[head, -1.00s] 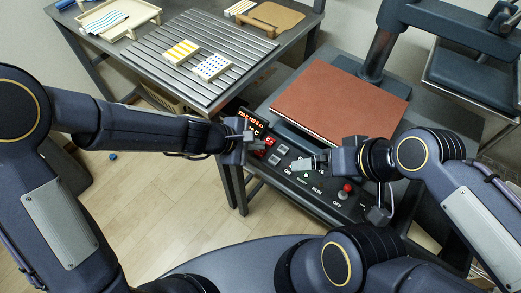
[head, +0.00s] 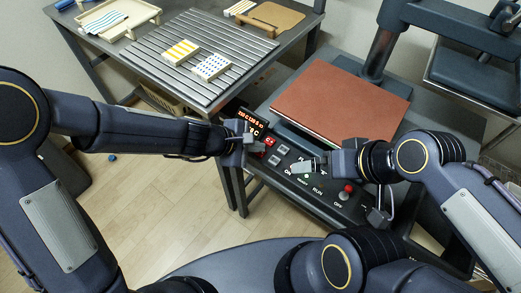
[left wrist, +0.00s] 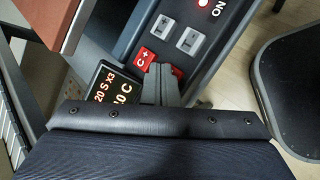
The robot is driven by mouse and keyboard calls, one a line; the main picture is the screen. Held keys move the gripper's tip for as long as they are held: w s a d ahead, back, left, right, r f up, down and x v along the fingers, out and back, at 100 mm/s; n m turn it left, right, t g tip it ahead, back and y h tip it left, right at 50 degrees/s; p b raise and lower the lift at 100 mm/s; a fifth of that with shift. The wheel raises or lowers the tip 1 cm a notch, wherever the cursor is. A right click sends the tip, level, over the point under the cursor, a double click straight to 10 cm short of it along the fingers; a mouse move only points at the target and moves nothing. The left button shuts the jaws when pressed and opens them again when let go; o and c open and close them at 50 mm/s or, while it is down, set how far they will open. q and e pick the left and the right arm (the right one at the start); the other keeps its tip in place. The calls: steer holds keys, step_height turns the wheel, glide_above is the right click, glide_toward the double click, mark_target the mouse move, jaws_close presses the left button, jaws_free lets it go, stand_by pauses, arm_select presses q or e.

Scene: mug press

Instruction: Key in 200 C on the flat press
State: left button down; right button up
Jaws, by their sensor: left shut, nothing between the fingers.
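The flat press has a brown-red platen (head: 340,104) and a dark control panel (head: 320,204) on its front. Its display (head: 241,121) has glowing text, too small to read fully in the head view; in the left wrist view the display (left wrist: 112,92) is partly hidden and shows "20 S X3" and a line ending "0 C". My left gripper (head: 251,141) is shut and empty, its tips at the red keys. In the left wrist view the tips (left wrist: 160,84) cover most of one red key (left wrist: 177,72), beside the red C+ key (left wrist: 145,58). Contact is unclear. My right gripper (head: 318,165) hovers over the panel.
Grey plus (left wrist: 163,27) and minus (left wrist: 190,40) keys lie beside the red ones. A red-topped switch (head: 348,188) stands near OFF. A slatted table (head: 150,55) at the left holds yellow-striped (head: 181,51) and blue-dotted (head: 212,67) blocks.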

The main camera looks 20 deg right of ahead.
arm_select(q)
steer(key=shift+f, duration=0.2)
steer(key=shift+r, duration=0.1)
stand_by(0.4)
steer(key=shift+r+p, duration=0.65)
steer(key=shift+r, duration=0.1)
step_height(320, 180, up, 5)
steer(key=p, duration=0.4)
steer(key=shift+r+p, duration=0.1)
steer(key=shift+p, duration=0.3)
stand_by(1.1)
